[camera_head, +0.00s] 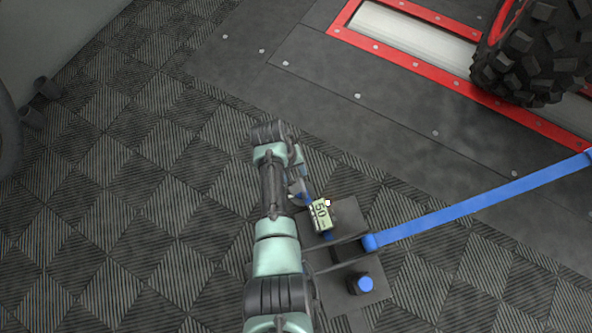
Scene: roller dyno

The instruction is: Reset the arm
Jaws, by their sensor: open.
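My arm reaches up from the bottom edge and bends at its far end. My gripper (302,193) shows small, partly hidden by my own arm, just above and left of a small display unit reading 50 (321,214). It is open, with nothing seen between its fingers; whether it touches the unit I cannot tell. The unit sits over a dark floor plate (350,213), with small blue parts at its ends.
A blue strap (480,203) runs from the plate to the right edge. A blue-topped knob (364,284) stands on the plate's lower part. A red-framed roller bed (415,40) carries a knobby tyre (530,60) at upper right.

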